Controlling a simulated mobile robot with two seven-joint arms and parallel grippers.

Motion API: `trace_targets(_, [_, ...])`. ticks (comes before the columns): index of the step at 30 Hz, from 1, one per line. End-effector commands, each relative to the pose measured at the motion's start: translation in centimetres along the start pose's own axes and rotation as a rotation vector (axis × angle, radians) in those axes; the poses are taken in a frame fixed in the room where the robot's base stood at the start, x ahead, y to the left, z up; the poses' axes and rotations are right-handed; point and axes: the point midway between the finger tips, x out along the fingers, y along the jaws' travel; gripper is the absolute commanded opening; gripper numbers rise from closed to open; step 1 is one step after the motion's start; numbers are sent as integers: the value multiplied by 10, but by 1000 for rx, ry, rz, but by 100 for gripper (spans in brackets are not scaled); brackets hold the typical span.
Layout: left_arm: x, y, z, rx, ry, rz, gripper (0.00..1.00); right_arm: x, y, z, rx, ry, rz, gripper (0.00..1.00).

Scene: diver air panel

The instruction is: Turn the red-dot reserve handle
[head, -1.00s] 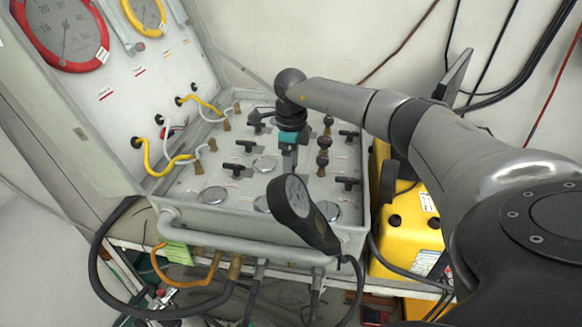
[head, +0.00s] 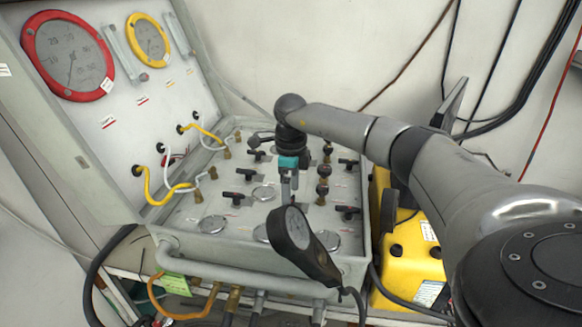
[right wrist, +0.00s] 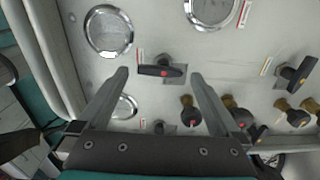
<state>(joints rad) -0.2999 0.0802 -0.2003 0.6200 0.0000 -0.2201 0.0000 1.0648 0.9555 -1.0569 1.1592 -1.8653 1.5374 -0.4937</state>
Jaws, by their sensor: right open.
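The right wrist view shows a black T-handle with a red dot (right wrist: 162,71) on the grey panel. My right gripper (right wrist: 160,75) is open, with one fingertip beyond each end of this handle. I see no contact, but the exact height gap cannot be told. In the head view, my right gripper (head: 287,192) points down over the middle of the panel (head: 185,212). The handle beneath it is hidden there by the gripper and a dark gauge on a cable (head: 297,228). My left gripper is not in view.
Brass-stemmed knobs (head: 323,188) stand close beside my right gripper. Other black T-handles (head: 347,211) and round gauges (head: 212,224) surround it. The open lid with red-rimmed (head: 70,57) and yellow-rimmed gauges rises at the left. A yellow case (head: 410,257) stands at the right.

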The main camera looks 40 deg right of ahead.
Motion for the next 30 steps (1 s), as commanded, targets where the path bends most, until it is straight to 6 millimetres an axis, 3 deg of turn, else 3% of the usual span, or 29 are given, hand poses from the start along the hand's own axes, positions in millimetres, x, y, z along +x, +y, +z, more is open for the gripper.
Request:
trace_targets(12, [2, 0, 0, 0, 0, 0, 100, -97, -1, 1, 1, -7, -4, 100])
trace_targets(16, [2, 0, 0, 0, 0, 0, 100, -120, -1, 0, 1, -5, -3, 100])
trace_targets(21, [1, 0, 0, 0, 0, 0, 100, -137, 0, 0, 1, -3, -2, 100])
trace_targets(30, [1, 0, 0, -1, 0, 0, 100, -141, 0, 0, 1, -2, -1, 100])
